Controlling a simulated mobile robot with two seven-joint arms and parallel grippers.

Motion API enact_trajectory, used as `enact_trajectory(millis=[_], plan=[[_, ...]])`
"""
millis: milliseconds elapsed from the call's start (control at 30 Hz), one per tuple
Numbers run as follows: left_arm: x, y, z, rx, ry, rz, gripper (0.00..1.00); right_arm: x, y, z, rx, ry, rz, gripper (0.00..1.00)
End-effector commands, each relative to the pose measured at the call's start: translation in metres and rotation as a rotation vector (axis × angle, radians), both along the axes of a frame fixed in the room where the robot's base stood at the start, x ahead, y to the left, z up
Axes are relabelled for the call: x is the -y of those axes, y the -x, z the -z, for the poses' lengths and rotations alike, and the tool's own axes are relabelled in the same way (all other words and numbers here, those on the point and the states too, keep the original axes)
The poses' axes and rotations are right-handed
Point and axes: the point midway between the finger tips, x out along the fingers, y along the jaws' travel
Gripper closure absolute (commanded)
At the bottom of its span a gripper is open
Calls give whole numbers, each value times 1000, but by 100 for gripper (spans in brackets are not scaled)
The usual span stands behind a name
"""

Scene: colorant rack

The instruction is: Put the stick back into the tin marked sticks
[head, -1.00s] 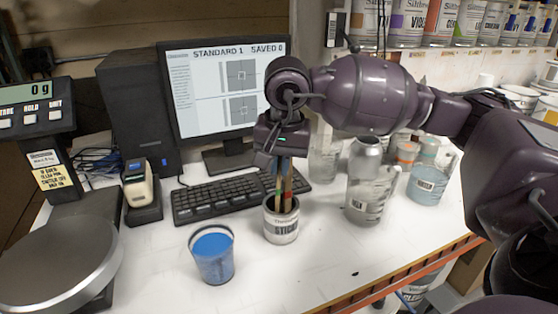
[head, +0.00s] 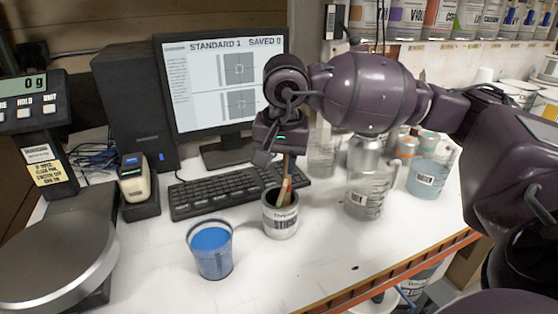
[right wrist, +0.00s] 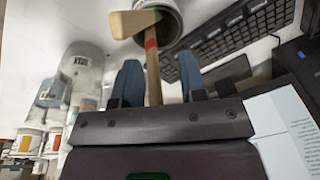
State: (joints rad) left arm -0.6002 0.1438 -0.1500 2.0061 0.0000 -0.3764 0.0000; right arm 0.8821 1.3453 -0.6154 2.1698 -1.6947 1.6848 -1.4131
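The tin marked sticks (head: 281,222) stands upright on the white bench, with dark label lettering. Wooden sticks (head: 285,188) stand in it, leaning; the right wrist view shows one stick with a red band (right wrist: 152,72) and another with a broad pale end (right wrist: 134,23). The tin's rim (right wrist: 181,22) is at the top of that view. My right gripper (head: 271,156) is above the tin. In the wrist view its blue-grey fingers (right wrist: 160,62) are spread, with the red-banded stick between them and a clear gap to the right finger. My left gripper is not in view.
A cup of blue paint (head: 211,250) stands just left of the tin. A clear jug (head: 364,190) stands to its right. The keyboard (head: 215,193) and monitor (head: 222,90) are behind, the scale (head: 55,258) far left. The bench's front edge (head: 395,275) is close.

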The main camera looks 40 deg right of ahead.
Motion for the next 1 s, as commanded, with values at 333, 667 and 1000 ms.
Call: enact_trajectory(millis=[333, 667, 1000], plan=[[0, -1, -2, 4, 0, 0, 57, -1, 5, -38, 4, 0, 0, 62], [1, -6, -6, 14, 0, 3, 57, -4, 13, -92, 4, -1, 0, 62], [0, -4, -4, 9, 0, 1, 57, -4, 16, -107, 0, 0, 0, 62]])
